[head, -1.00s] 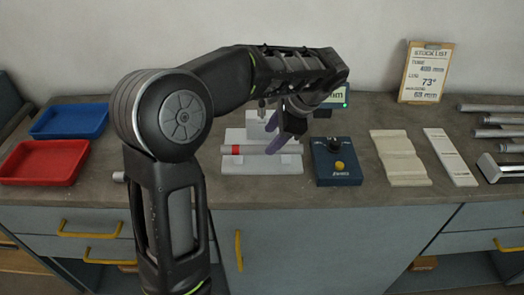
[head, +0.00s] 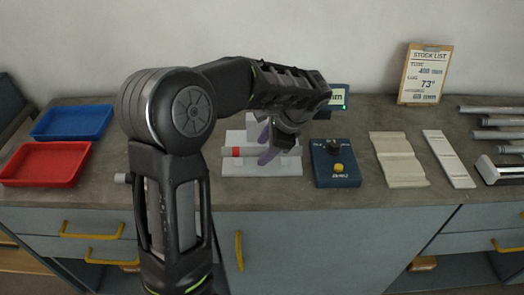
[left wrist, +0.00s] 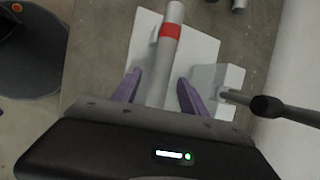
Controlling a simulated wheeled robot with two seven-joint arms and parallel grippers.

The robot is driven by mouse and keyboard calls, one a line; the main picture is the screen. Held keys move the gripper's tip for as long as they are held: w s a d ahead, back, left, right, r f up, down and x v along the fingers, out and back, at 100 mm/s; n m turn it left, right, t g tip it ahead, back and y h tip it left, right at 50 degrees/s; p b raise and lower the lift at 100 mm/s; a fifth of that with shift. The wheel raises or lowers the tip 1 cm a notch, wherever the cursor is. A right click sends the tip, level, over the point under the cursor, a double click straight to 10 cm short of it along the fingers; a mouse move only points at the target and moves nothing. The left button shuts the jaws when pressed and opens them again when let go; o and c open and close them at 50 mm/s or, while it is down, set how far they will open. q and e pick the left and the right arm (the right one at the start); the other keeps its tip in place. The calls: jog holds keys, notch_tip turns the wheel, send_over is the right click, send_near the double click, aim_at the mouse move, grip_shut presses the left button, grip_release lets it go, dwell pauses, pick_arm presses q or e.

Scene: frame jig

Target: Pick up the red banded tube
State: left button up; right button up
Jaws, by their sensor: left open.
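The red banded tube (head: 236,151) is a grey tube with a red band, lying across a light grey jig (head: 262,169). It also shows in the left wrist view (left wrist: 171,30). My left gripper (head: 271,145) has purple fingers and is open above the tube's right part. In the left wrist view the fingers (left wrist: 160,91) are apart, one on each side of the tube, with the red band beyond them. I cannot tell how much height is left between fingertips and tube. My right gripper is out of view.
Pale plates (head: 398,158) and several grey tubes (head: 495,121) lie farther right. Blue (head: 72,122) and red (head: 45,163) trays are at left. A stock list (head: 426,73) stands behind.

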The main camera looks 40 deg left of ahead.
pick_arm(q)
grip_shut()
dwell(0.5)
